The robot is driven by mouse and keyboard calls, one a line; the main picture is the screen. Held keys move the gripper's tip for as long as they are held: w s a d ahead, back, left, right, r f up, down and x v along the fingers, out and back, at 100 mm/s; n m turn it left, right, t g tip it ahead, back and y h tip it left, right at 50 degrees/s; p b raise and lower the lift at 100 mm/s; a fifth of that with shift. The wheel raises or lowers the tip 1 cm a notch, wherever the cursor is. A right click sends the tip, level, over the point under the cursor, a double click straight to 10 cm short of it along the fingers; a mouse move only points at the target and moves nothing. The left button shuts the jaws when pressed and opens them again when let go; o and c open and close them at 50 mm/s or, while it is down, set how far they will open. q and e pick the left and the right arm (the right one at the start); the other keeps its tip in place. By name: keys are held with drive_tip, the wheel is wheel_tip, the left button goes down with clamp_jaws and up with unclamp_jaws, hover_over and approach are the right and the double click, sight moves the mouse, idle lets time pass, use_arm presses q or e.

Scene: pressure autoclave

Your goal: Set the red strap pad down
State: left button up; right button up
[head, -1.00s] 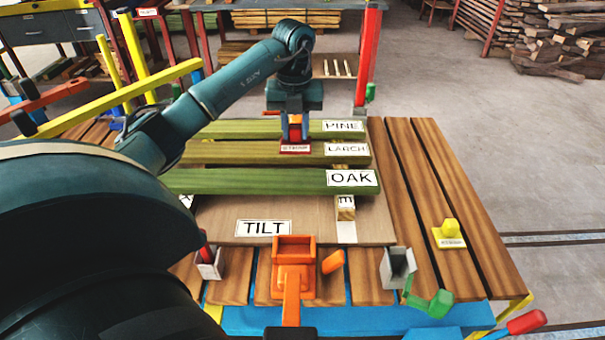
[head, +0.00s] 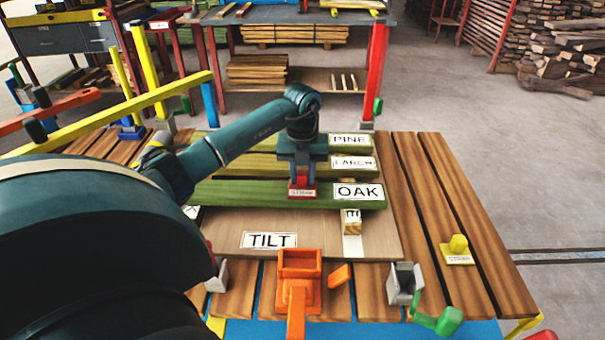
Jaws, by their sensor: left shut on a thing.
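The red strap pad (head: 302,190) with a small white label shows in the head view, upright below my left gripper (head: 302,176). My left gripper is shut on the pad and points down. The pad appears over the green OAK beam (head: 255,194); I cannot tell whether it touches the wood. The LARCH beam (head: 348,163) and PINE beam (head: 349,141) lie behind, partly hidden by my left arm. A yellow strap pad (head: 458,251) sits on the right slats of the table. My right gripper is not in view.
A board labelled TILT (head: 330,240) lies in front of the OAK beam. An orange fixture (head: 299,275), a grey bracket (head: 404,284) and a green handle (head: 440,320) stand along the front edge. The right table slats (head: 425,180) are mostly clear.

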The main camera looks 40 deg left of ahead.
sight(303, 174)
use_arm(q)
drive_tip(key=o, duration=1)
drive_tip(key=shift+f, duration=0.1)
wheel_tip(303, 174, up, 12)
drive_tip(key=shift+r+p, duration=0.15)
drive_tip(key=shift+p, duration=0.25)
drive_tip(key=shift+r, duration=0.1)
